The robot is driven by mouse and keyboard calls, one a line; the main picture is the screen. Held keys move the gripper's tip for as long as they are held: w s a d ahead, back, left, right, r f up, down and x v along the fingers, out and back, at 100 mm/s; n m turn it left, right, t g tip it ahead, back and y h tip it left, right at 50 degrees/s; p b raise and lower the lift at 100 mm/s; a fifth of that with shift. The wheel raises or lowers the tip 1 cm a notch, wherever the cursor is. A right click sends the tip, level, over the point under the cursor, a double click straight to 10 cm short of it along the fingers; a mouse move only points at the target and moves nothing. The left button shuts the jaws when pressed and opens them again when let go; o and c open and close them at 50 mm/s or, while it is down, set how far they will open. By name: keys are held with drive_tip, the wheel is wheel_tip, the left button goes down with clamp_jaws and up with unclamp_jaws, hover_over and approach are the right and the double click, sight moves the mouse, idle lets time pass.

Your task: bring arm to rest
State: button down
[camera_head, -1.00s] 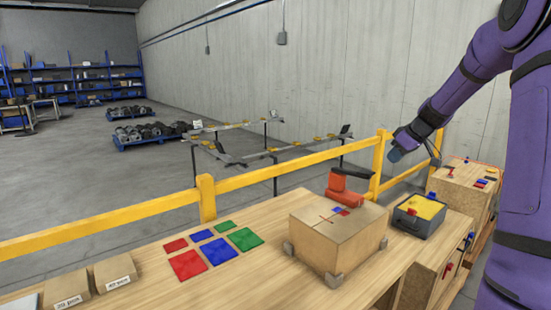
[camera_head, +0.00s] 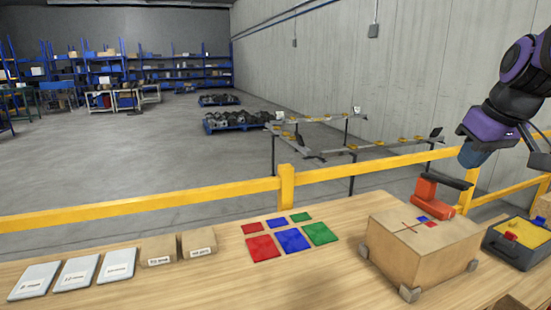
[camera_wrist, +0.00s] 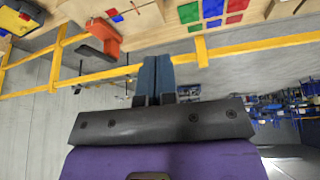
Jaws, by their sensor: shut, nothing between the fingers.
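My purple arm is at the upper right of the head view, raised beyond the bench. My gripper (camera_head: 473,155) points downward above the yellow rail, close behind a red-orange tool with a black handle as the picture shows it. In the wrist view my gripper (camera_wrist: 156,62) shows as two blue fingers side by side, shut and empty. The red-orange tool (camera_head: 430,192) stands behind the cardboard box and also shows in the wrist view (camera_wrist: 103,36). I cannot tell the exact gap between it and my gripper.
A cardboard box (camera_head: 420,252) stands on the wooden bench (camera_head: 200,285). A grey bin (camera_head: 515,252) with yellow contents is to its right. Red, blue and green squares (camera_head: 291,239) and labelled cards (camera_head: 78,272) lie left. A yellow rail (camera_head: 230,194) runs behind the bench.

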drive_tip(key=s+a+f+m, duration=0.1)
drive_tip(key=s+a, duration=0.2)
drive_tip(key=s, duration=0.5)
drive_tip(key=s+a+f+m, duration=0.1)
drive_tip(key=s+a, duration=0.2)
drive_tip(key=s, duration=0.6)
drive_tip(key=shift+f+t+h, duration=0.2)
drive_tip(key=shift+t+h, duration=0.1)
